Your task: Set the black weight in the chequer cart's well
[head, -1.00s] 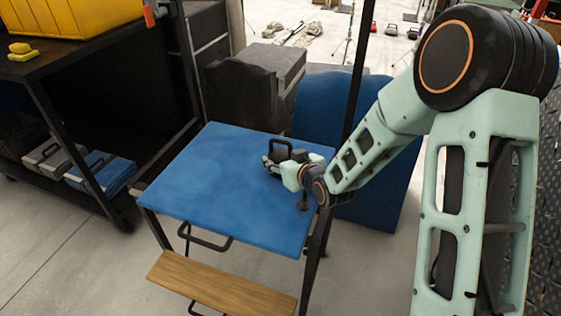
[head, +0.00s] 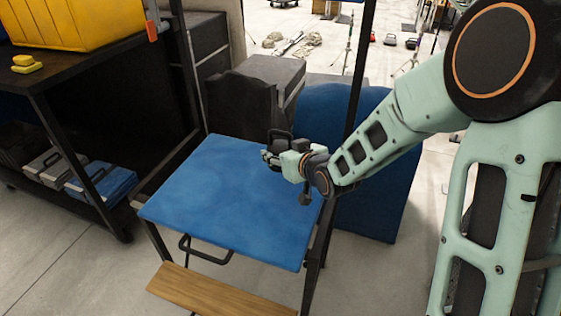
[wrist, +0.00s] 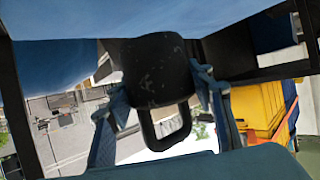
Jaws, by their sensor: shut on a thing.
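The black weight (head: 281,136), a dark block with a loop handle, is held at the far right corner of the blue-topped stand. My gripper (head: 268,155) is shut on it. In the wrist view the weight (wrist: 157,68) sits between the two blue-grey fingers of my gripper (wrist: 160,90), with its loop handle pointing down the picture. The weight appears raised off the blue top, but the exact gap cannot be told. My gripper hides part of the weight in the head view. I cannot make out the chequer cart or its well in the current frames.
The blue top (head: 220,200) is otherwise bare. A wooden step (head: 215,292) juts out below its front. A dark post (head: 358,80) and a blue rounded block (head: 365,180) stand behind. A shelf at left carries a yellow crate (head: 75,22). Grey boxes (head: 270,75) stand beyond.

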